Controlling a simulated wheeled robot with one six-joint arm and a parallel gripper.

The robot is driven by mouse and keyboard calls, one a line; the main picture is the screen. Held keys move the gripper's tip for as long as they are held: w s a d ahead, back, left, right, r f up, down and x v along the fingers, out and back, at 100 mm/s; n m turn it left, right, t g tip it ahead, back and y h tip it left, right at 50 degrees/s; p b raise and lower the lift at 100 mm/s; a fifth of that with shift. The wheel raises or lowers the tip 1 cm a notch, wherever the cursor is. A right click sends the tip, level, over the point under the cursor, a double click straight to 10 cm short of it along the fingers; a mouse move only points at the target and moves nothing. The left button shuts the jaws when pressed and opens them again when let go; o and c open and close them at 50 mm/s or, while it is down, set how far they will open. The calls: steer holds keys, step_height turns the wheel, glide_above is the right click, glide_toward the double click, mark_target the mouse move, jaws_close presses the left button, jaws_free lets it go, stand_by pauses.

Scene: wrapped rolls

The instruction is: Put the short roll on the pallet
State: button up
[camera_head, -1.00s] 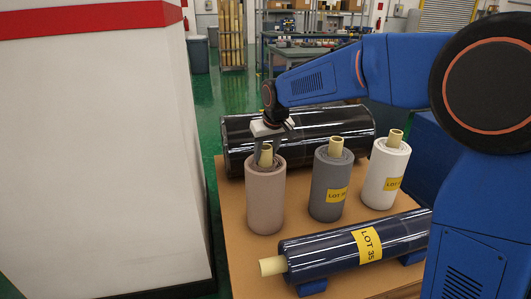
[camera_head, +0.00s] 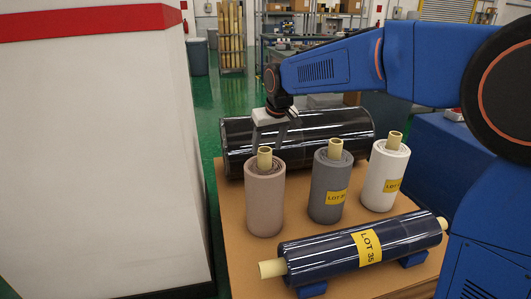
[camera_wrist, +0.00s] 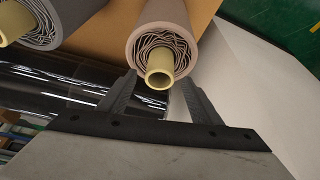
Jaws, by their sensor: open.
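A pinkish-brown roll (camera_head: 264,203) with a pale core (camera_head: 264,158) stands upright at the left of a brown flat surface (camera_head: 237,263). A grey roll (camera_head: 328,180) and a white roll (camera_head: 384,180) stand upright to its right. No label says which is the short roll. My gripper (camera_head: 268,147) is open above the pinkish-brown roll, pointing down, its fingers on either side of the core's top. In the wrist view, the core (camera_wrist: 160,71) shows between the fingertips of my gripper (camera_wrist: 158,84), with nothing gripped. No separate pallet can be made out.
A dark blue roll (camera_head: 315,252) labelled LOT 35 lies on blue cradles in front. A large black roll (camera_head: 335,125) lies behind the upright rolls. A white cabinet (camera_head: 100,160) with a red band stands close on the left.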

steer(key=v, duration=0.7)
steer(key=s+d+f+m, duration=0.2)
steer(key=s+d+m, duration=0.1)
steer(key=s+d, duration=1.55)
steer(key=s+d+f+m+h, duration=0.1)
steer(key=s+d+f, duration=0.4)
steer(key=s, duration=0.3)
steer(key=s+d+f+m+h, duration=0.1)
steer(key=s+d+f, duration=0.5)
steer(key=s, duration=0.3)
steer(key=shift+s+d+t, duration=0.15)
steer(key=shift+t, duration=0.25)
steer(key=shift+f, duration=0.1)
